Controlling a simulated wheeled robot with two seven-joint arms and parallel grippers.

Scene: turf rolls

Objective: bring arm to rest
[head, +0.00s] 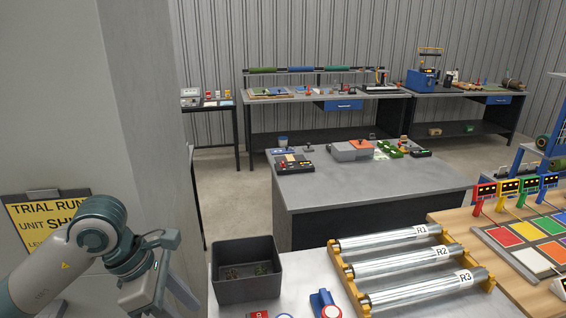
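My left arm comes in from the lower left, white and teal, bent at a joint. Its gripper (168,288) hangs low beside the left edge of the light metal bench (300,282), left of a dark open bin (247,290). The fingertips are partly cut off or hidden, so I cannot tell if it is open or shut. I see nothing held in it. My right arm and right gripper are not in view.
Metal rollers marked R1, R2 and R3 (405,262) lie in a yellow frame on the bench. A blue-handled item (325,303) sits near. A yellow sign (45,222) and grey pillar (150,120) stand close to the arm. A grey workbench (370,185) is beyond.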

